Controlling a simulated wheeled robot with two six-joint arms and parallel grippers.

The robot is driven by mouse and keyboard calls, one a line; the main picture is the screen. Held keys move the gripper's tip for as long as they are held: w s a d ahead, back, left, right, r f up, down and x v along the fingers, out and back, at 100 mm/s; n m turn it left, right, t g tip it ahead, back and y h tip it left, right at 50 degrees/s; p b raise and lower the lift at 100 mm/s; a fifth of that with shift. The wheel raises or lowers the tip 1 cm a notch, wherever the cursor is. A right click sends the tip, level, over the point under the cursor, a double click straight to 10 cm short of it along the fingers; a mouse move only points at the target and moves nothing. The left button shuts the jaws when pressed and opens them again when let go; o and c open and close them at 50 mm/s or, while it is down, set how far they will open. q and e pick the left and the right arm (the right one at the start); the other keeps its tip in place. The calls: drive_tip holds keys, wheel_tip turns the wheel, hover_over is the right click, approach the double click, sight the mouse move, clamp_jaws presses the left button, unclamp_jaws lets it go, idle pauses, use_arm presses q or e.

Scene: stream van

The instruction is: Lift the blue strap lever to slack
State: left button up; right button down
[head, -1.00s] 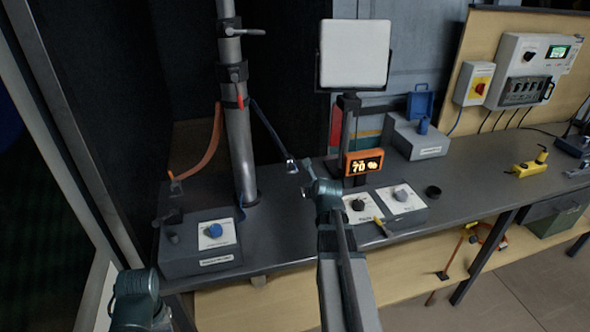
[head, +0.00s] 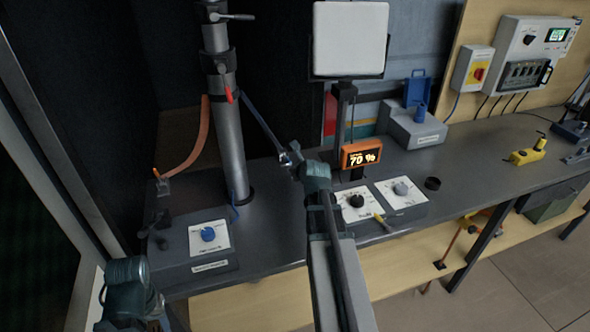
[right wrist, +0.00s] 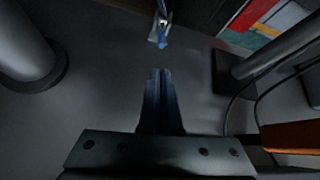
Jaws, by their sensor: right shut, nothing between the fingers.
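The blue strap (head: 262,120) runs from the grey upright pole down to a small metal buckle (head: 285,158) low over the bench. In the right wrist view the buckle (right wrist: 154,36) with a blue part (right wrist: 162,10) lies straight ahead of my fingers. My right gripper (right wrist: 159,72) is shut and empty, its tips a short gap short of the buckle in the picture; no contact shows. In the head view my right wrist partly hides the gripper beside the buckle. My left arm is at the lower left, with its fingers not visible.
Dial boxes sit along the bench's front (head: 208,236). Bare bench surrounds the buckle.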

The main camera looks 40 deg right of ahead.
sight(286, 158)
drive_tip(key=b+x, duration=0.5)
drive_tip(key=x, duration=0.4)
drive_tip(key=shift+w+d+f, duration=0.1)
drive_tip(key=shift+w+f, duration=0.1)
drive_tip(key=shift+f, duration=0.05)
drive_tip(key=shift+r, duration=0.1)
